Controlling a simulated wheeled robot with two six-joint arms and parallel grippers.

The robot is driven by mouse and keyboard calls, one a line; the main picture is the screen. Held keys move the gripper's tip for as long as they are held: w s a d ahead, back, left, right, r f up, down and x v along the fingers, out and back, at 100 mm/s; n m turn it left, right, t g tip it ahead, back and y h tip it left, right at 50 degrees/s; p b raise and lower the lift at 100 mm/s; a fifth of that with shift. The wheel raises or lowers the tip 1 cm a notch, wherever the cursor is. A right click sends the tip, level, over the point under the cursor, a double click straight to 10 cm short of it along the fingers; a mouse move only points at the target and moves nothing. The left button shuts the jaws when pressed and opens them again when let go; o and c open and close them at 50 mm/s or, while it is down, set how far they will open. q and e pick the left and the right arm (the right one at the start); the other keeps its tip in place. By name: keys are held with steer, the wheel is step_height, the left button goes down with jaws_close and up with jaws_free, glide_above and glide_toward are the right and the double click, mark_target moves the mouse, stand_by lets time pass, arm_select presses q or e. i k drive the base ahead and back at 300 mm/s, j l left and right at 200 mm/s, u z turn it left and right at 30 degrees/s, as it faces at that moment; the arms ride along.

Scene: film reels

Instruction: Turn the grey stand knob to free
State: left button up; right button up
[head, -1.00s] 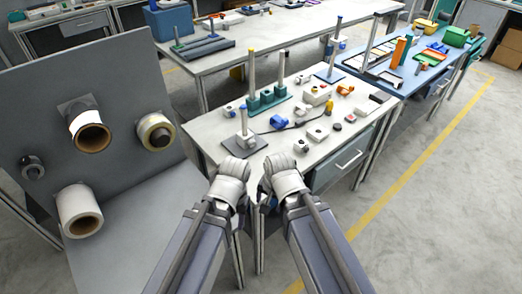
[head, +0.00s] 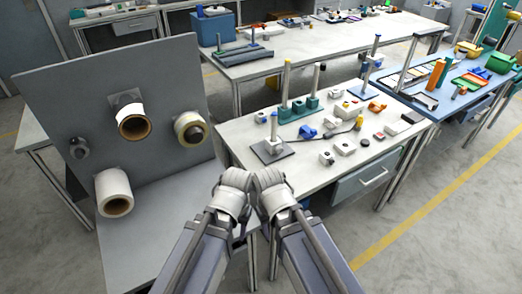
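A grey stand (head: 271,150) with a dark flat base, a pale block and a short upright post with a blue tip stands at the near left of the white worktable (head: 330,190). Its knob is too small to make out clearly. My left gripper (head: 234,182) and my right gripper (head: 270,182) are side by side in front of the table's near left corner, short of the stand. Their fingers are hidden behind the wrists, so I cannot tell whether they are open or shut.
A teal stand (head: 299,109) with two posts and a blue stand (head: 370,88) are farther back. Several small parts lie right of the grey stand. A grey upright panel (head: 60,105) with tape rolls is at left. Open floor (head: 440,240) lies at right.

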mark_target(278, 149)
steer(key=l+u, duration=0.15)
steer(key=u, duration=0.3)
steer(key=i+l+u, duration=0.1)
steer(key=u, duration=0.35)
steer(key=l+u, duration=0.2)
steer(key=u, duration=0.25)
steer(key=l+u, duration=0.15)
steer(key=u, duration=0.35)
steer(key=k+l+u, duration=0.3)
steer(key=l+u, duration=0.15)
steer(key=l, duration=0.25)
steer(key=k+l+u, duration=0.45)
steer(key=l, duration=0.2)
steer(key=k+l+u, duration=0.45)
steer(key=k+l, duration=0.85)
steer(key=k, duration=0.2)
steer(key=k+l+u, duration=0.1)
steer(key=k+l, duration=0.3)
steer(key=k, duration=0.1)
